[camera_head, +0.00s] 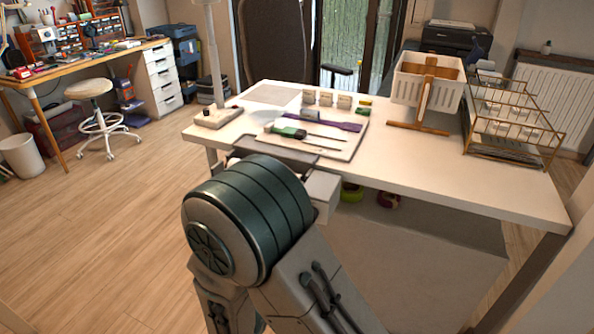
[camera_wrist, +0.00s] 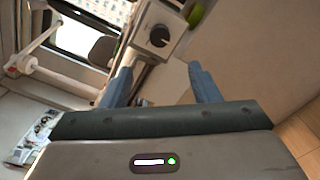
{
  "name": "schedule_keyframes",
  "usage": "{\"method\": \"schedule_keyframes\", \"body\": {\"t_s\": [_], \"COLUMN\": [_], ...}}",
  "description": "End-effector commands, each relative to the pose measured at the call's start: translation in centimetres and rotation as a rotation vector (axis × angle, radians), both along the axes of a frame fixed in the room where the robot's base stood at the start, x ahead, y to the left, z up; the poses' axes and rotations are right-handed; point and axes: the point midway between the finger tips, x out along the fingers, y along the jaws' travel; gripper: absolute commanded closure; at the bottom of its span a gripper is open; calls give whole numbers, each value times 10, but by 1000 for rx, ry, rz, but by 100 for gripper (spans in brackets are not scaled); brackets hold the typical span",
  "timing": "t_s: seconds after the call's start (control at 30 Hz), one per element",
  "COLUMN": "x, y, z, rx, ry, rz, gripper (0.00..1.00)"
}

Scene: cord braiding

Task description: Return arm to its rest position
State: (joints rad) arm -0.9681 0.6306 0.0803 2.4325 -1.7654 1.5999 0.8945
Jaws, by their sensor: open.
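My gripper shows in the wrist view (camera_wrist: 160,72), its two blue fingers spread wide apart with nothing held between them. Ahead of the fingers is a light box with a dark round knob (camera_wrist: 158,36). In the head view my own arm fills the lower middle in front of the white worktable (camera_head: 450,185), its large dark joint near the table's front left. The gripper itself cannot be made out there.
A white basket (camera_head: 425,83) and gold wire racks (camera_head: 515,112) stand right. Wooden floor (camera_head: 110,215) lies open at left.

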Motion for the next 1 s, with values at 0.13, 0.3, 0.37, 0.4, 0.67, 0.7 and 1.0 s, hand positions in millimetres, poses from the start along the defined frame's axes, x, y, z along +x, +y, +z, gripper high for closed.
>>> {"method": "schedule_keyframes", "body": {"t_s": [0.13, 0.3, 0.37, 0.4, 0.67, 0.7, 1.0], "x": [3, 4, -2, -8, -66, -76, -122], "y": [-16, -85, -116, -135, -216, -222, -227], "z": [15, 66, 85, 96, 152, 159, 222], "rx": [11, 74, 119, 154, 497, 564, 1190], "ry": [7, 71, 111, 139, 331, 357, 473], "rz": [-64, -349, -479, -563, -1011, -1064, -1276], "gripper": [44, 44, 44, 44, 44, 44, 44]}}
